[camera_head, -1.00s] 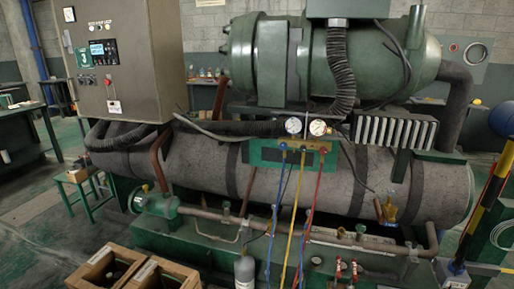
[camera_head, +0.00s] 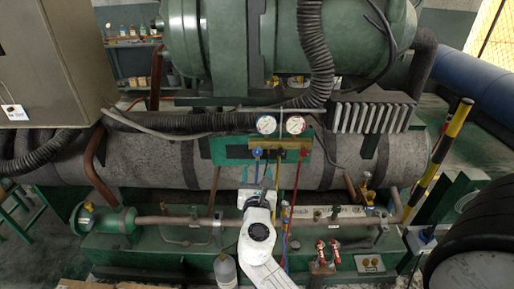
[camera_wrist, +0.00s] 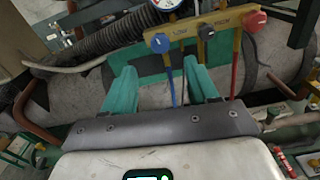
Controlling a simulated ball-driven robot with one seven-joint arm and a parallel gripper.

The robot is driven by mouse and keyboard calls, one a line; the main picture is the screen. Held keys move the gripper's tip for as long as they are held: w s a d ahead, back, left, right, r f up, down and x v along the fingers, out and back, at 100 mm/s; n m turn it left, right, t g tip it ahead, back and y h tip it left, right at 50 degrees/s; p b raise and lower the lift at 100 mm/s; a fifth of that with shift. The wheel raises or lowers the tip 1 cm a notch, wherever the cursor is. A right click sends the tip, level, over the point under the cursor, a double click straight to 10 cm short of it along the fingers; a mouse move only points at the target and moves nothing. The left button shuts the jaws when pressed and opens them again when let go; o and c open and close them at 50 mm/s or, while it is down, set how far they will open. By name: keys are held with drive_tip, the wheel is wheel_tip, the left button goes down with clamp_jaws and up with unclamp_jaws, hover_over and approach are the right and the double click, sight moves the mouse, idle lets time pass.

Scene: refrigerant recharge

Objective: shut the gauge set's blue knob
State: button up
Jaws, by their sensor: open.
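The gauge set's blue knob (camera_wrist: 161,43) is at the left end of a brass manifold (camera_wrist: 182,39) in the wrist view. It also shows in the head view (camera_head: 257,152), below two round dials. My gripper (camera_wrist: 160,66) is open, with its two green fingers spread apart and nothing held. The blue knob lies beyond the fingertips, roughly centred between them in the picture and apart from them. In the head view my arm reaches up from below toward the manifold and hides parts of the hoses; the fingers are hard to make out there.
A dark knob (camera_wrist: 206,32) and a red knob (camera_wrist: 255,20) sit right of the blue knob. Blue, yellow and red hoses (camera_head: 297,185) hang below the manifold. A black corrugated hose (camera_wrist: 105,42) and grey insulated pipe surround it. A grey bottle (camera_head: 225,272) stands left of my arm.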

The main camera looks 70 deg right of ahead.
sight(258, 154)
drive_tip(key=p+x, duration=0.1)
drive_tip(key=x, duration=0.9)
drive_tip(key=shift+w+d+r, duration=0.1)
drive_tip(key=shift+d, duration=0.2)
drive_tip(key=c, duration=1)
drive_tip(key=shift+c, duration=0.2)
